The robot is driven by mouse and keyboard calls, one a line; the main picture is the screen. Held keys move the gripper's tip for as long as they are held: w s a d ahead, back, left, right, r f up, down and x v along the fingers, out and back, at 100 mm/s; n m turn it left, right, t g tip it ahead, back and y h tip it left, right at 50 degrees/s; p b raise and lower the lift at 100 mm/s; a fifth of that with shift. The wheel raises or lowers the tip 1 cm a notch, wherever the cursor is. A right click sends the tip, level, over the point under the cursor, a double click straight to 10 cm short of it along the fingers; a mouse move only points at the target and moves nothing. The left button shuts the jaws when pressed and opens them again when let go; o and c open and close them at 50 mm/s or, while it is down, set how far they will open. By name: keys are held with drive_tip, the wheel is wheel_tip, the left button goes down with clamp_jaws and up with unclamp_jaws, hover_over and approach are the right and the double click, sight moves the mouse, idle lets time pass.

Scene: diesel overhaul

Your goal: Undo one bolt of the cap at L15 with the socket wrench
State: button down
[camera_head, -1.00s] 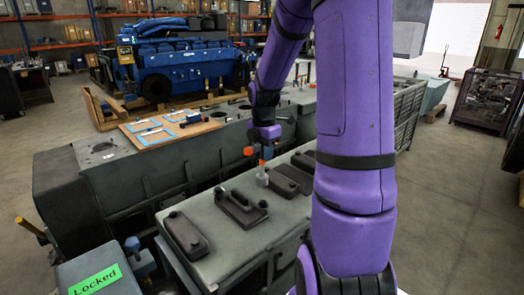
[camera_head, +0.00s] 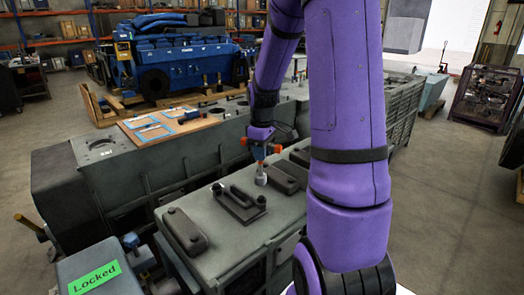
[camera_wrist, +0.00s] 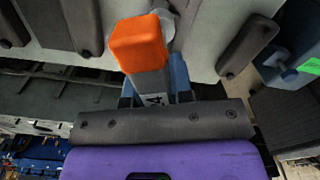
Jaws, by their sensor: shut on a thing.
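My gripper (camera_head: 262,152) is above the grey block top and shut on the socket wrench. The wrench has orange parts and a pale grey socket (camera_head: 261,177) pointing down. In the wrist view its orange end (camera_wrist: 138,42) is close to the camera, with blue fingers at the wrench's sides. The socket's lower end is beside a dark cap (camera_head: 283,177); I cannot tell whether it sits on a bolt. A nearer dark cap (camera_head: 240,205) has a raised bar and bolts at its ends. Another cap (camera_head: 184,232) lies further left. No L15 label is readable.
A wooden board (camera_head: 160,130) with blue-framed sheets lies behind on the grey housing. A box with a green "Locked" label (camera_head: 95,277) stands at the front left. A blue engine (camera_head: 180,65) stands at the back. Open floor lies at the right.

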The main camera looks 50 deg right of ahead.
sight(261, 176)
drive_tip(key=m, duration=0.4)
drive_tip(key=shift+f+m, duration=0.3)
drive_tip(key=shift+m, duration=0.1)
drive_tip(key=m, duration=0.3)
drive_tip(key=shift+f+m, duration=0.25)
drive_tip(key=shift+m, duration=0.05)
drive_tip(key=m, duration=0.3)
drive_tip(key=shift+f+m, duration=0.25)
drive_tip(key=shift+m, duration=0.05)
drive_tip(key=m, duration=0.4)
drive_tip(key=shift+f+m, duration=0.3)
drive_tip(key=shift+f, duration=1.55)
drive_tip(key=shift+a, duration=0.15)
drive_tip(key=shift+f, duration=0.15)
